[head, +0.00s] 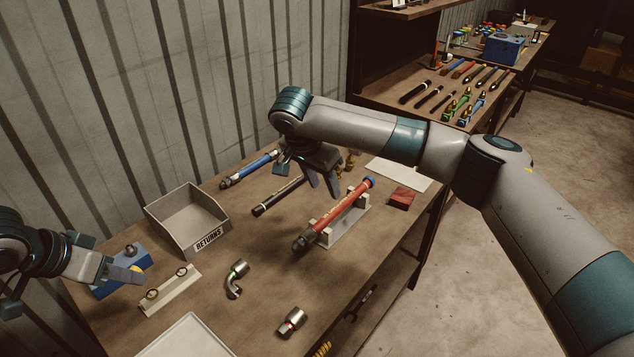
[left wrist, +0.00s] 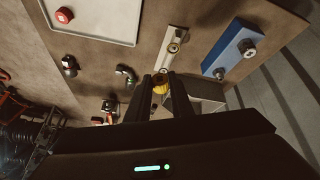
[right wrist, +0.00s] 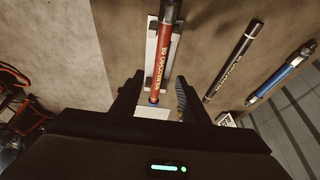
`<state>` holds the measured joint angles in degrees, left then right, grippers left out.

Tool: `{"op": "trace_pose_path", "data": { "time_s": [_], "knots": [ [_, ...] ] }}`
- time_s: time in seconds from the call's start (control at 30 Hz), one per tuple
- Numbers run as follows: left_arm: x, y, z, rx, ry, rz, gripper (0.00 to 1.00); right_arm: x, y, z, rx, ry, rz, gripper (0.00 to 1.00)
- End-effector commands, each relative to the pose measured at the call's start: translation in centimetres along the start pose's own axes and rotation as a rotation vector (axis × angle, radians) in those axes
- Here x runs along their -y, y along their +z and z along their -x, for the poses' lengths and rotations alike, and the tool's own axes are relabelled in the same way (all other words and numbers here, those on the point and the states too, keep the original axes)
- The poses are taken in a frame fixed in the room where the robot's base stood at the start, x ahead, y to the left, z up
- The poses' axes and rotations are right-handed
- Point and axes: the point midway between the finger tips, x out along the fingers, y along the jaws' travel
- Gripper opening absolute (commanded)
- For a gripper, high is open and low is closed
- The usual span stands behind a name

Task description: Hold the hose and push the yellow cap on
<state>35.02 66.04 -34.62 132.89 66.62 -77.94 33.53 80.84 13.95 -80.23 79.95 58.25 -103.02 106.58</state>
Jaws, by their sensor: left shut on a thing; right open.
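The red hose (head: 340,213) lies in a pale cradle (head: 352,229) on the bench, with a dark fitting at its near end and a blue tip at its far end. It also shows in the right wrist view (right wrist: 164,55). My right gripper (head: 323,190) is open and empty, beside and above the hose. My left gripper (head: 138,275) is shut on the yellow cap (left wrist: 160,88), at the bench's left side. The cap is partly hidden by the fingers.
A black hose (head: 279,196) and a blue hose (head: 248,169) lie behind the red one. A grey returns bin (head: 187,222), a pale rack with rings (head: 168,289), a blue block (head: 110,285) and metal fittings (head: 235,278) share the bench. A red block (head: 402,198) lies right of the cradle.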

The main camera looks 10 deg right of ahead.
Motion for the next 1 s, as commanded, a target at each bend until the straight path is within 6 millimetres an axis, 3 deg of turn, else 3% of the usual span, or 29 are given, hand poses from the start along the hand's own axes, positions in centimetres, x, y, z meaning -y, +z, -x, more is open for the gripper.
{"op": "trace_pose_path", "data": {
  "time_s": [0.27, 0.7, 1.0],
  "knots": [
    [0.0, 0.0, 0.0, 0.000, 0.000, 0.000, 0.00, -0.1, 0.0, -2.8, 0.000, 0.002, -0.001, 0.41],
    [0.0, 0.0, 0.0, 0.000, 0.000, 0.000, 0.00, -0.1, -0.1, -9.4, -0.001, 0.001, -0.001, 0.41],
    [0.0, 0.0, 0.0, 0.000, 0.000, 0.000, 0.00, 0.0, 0.0, -11.5, 0.000, 0.001, -0.001, 0.41]
  ]
}}
